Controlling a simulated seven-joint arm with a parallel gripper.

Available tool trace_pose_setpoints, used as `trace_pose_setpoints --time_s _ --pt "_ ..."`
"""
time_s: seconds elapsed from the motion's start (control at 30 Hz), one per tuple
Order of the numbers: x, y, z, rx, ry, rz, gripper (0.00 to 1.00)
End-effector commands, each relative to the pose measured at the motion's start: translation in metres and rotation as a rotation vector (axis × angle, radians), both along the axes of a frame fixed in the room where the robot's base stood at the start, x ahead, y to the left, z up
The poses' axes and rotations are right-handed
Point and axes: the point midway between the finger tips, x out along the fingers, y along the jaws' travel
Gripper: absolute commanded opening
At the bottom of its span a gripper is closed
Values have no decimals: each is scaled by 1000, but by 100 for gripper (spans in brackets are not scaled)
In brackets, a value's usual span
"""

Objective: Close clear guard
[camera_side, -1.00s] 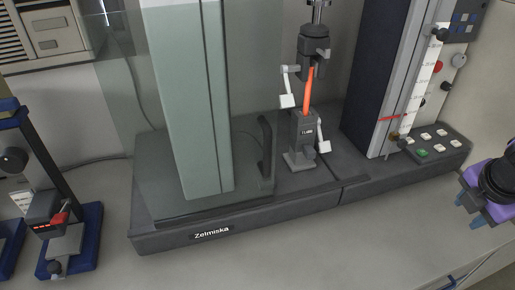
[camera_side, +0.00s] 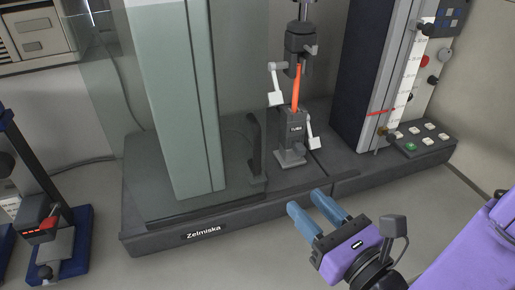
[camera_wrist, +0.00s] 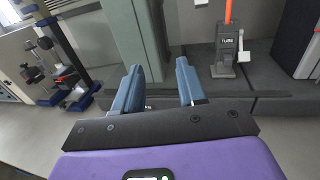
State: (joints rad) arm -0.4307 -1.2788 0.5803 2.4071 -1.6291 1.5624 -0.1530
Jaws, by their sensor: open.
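The clear guard (camera_side: 235,135) is a see-through panel on the left part of the testing machine, in front of the pale green column. A dark upright handle (camera_side: 256,148) stands at its right edge. The orange cable sample (camera_side: 296,87) is held upright between the upper clamp (camera_side: 300,43) and lower clamp (camera_side: 292,135), to the right of the handle and uncovered. My gripper (camera_side: 305,201) is open and empty, in front of the machine base, below and right of the handle and apart from it. Its blue fingers also show in the wrist view (camera_wrist: 158,72), where I cannot make out the guard clearly.
The dark machine base (camera_side: 345,185) has a low front edge. A dark right column (camera_side: 368,75) with a scale and a button panel (camera_side: 422,138) stand on the right. A smaller blue-framed device (camera_side: 78,240) is at the far left. The grey bench in front is clear.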

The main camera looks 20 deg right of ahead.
Motion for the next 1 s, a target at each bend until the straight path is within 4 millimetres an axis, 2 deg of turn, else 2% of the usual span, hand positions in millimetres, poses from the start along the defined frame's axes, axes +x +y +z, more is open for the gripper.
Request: trace_pose_setpoints --time_s 0.17,0.8,1.0 --pt "19 3 0 0 -1 -6 40" --pt "135 25 0 2 0 -6 40" --pt "159 31 0 2 1 -3 40"
